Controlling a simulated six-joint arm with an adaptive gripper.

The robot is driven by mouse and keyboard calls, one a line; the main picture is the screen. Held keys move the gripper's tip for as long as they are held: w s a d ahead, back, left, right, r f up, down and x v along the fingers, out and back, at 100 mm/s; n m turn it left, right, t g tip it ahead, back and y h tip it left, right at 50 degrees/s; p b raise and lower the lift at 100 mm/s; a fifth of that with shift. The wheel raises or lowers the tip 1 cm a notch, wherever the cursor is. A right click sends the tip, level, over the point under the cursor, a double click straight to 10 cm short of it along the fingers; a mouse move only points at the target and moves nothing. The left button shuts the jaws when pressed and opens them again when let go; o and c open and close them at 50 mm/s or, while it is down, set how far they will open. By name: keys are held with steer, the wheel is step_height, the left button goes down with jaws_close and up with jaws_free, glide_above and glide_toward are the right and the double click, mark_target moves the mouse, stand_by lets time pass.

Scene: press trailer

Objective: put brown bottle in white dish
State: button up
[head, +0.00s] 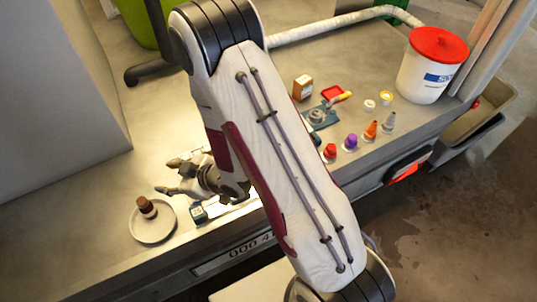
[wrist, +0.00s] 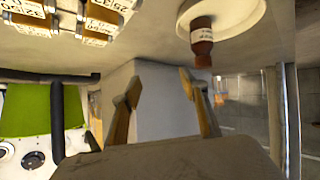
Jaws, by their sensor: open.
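The brown bottle (head: 147,206) stands upright in the white dish (head: 158,236) at the lower left of the head view. In the wrist view, which looks upside down, the brown bottle (wrist: 201,40) hangs from the white dish (wrist: 245,18) at the top right. My gripper (head: 168,177) is above and to the right of the bottle in the head view, apart from it. Its two fingers are spread with nothing between them in the wrist view (wrist: 158,88). My arm hides part of the counter.
Several small coloured bottles stand right of my arm, with a white bucket (head: 425,78) with a red lid farther back. Several labelled boxes (wrist: 95,20) show at the wrist view's top left.

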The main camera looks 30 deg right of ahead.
steer(key=s+d+r+m+h, duration=0.3)
steer(key=d+r+m+h, duration=0.3)
steer(key=d+r, duration=1.05)
steer(key=s+r+m+g, duration=0.1)
steer(key=s+r, duration=0.3)
steer(key=s, duration=0.3)
steer(key=s+d+r+m+g+h, duration=0.1)
steer(key=s+r, duration=0.3)
steer(key=s, duration=0.3)
steer(key=s+r+m+g, duration=0.1)
steer(key=s+r, duration=0.3)
steer(key=s, duration=0.3)
steer(key=shift+s+d+m, duration=0.4)
